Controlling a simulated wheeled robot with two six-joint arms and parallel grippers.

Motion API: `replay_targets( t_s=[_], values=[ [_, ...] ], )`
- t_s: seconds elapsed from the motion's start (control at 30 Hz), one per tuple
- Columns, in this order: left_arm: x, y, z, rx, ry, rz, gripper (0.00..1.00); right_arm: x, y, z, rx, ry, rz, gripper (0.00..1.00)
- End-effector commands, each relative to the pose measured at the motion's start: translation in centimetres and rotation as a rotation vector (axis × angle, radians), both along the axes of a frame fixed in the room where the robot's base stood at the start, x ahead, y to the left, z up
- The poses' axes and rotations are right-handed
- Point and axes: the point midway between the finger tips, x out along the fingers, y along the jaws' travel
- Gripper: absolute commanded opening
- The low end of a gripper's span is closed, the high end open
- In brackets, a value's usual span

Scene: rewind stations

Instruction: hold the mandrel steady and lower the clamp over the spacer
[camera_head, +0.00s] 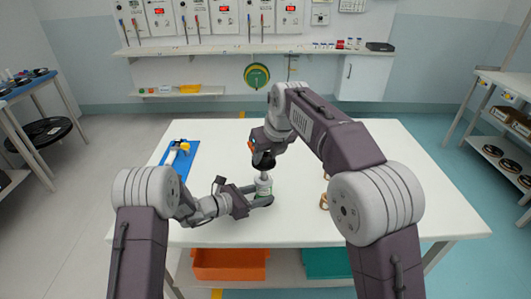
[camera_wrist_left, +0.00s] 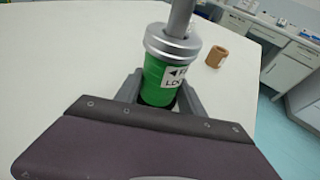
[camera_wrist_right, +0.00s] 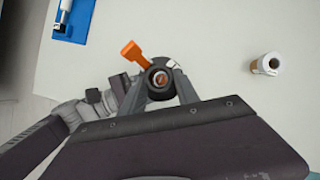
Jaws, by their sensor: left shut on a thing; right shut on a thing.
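The mandrel (camera_head: 264,187) stands upright on the white table, with a green labelled body (camera_wrist_left: 157,80) and a grey shaft (camera_wrist_left: 180,18) rising from it. A silver ring (camera_wrist_left: 173,42) sits around the shaft on top of the green body; I cannot tell whether this is the spacer. My left gripper (camera_head: 262,197) is shut around the green body, a finger on each side. My right gripper (camera_wrist_right: 160,82) is shut on the dark round clamp (camera_wrist_right: 158,77), which has an orange lever (camera_wrist_right: 133,54). In the head view the clamp (camera_head: 263,161) is above the mandrel, at the shaft's upper end.
A tan core (camera_head: 324,201) stands on the table to the right of the mandrel; one also shows in the left wrist view (camera_wrist_left: 216,57). A blue mat (camera_head: 180,157) with white and yellow items lies at the left. An orange bin (camera_head: 229,270) is under the table.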

Motion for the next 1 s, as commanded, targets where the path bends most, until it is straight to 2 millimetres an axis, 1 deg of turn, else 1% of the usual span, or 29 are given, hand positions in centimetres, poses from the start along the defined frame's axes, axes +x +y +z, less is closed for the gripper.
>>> replay_targets(
  t_s=[1.0],
  values=[
    [0.0, 0.0, 0.0, 0.0, 0.0, 0.0, 0.24, 0.0, 0.0, -2.5, 0.001, -0.002, 0.0, 0.0]
  ],
)
